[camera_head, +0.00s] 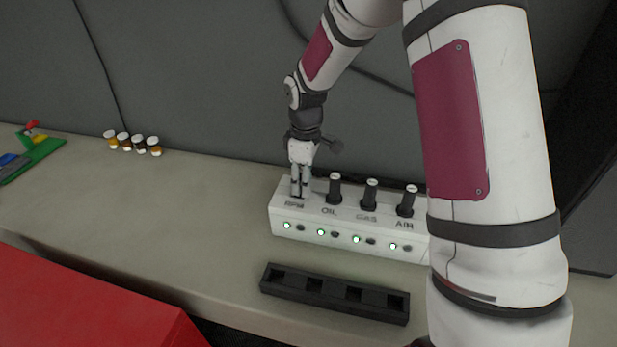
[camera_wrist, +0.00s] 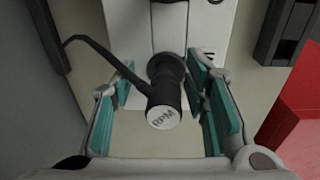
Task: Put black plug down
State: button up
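The black plug (camera_wrist: 165,92) has a white cap marked RPM and shows in the wrist view between my fingers. Its lower end meets the white box (camera_wrist: 125,25), apparently at the RPM position. My gripper (camera_head: 299,184) points down over the RPM end of the white box (camera_head: 345,241) in the head view and mostly hides the plug there. In the wrist view my gripper (camera_wrist: 168,112) is open, its teal pads on either side of the plug with visible gaps. Other black plugs stand at OIL (camera_head: 335,188), GAS (camera_head: 370,194) and AIR (camera_head: 407,201).
A black tray (camera_head: 335,308) with several square slots lies in front of the box; the slots look empty. A red surface (camera_head: 85,305) fills the lower left. The bench between is clear.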

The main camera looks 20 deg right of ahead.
jog(key=shift+d, duration=0.1)
jog(key=shift+r, duration=0.35)
jog(key=r, duration=0.7)
jog(key=s+r+b, duration=0.1)
jog(key=r, duration=0.3)
jog(key=shift+r, duration=0.2)
jog(key=s+r+m+t, duration=0.2)
jog(key=s+r+m, duration=0.3)
jog(key=s, duration=0.8)
jog(key=s+a+r+m+t, duration=0.1)
jog(key=s+r+m+t, duration=0.2)
jog(key=s, duration=1)
notch_tip(320, 180, up, 3)
jog(key=m, duration=0.3)
jog(key=shift+s+a, duration=0.15)
jog(key=shift+s, duration=0.1)
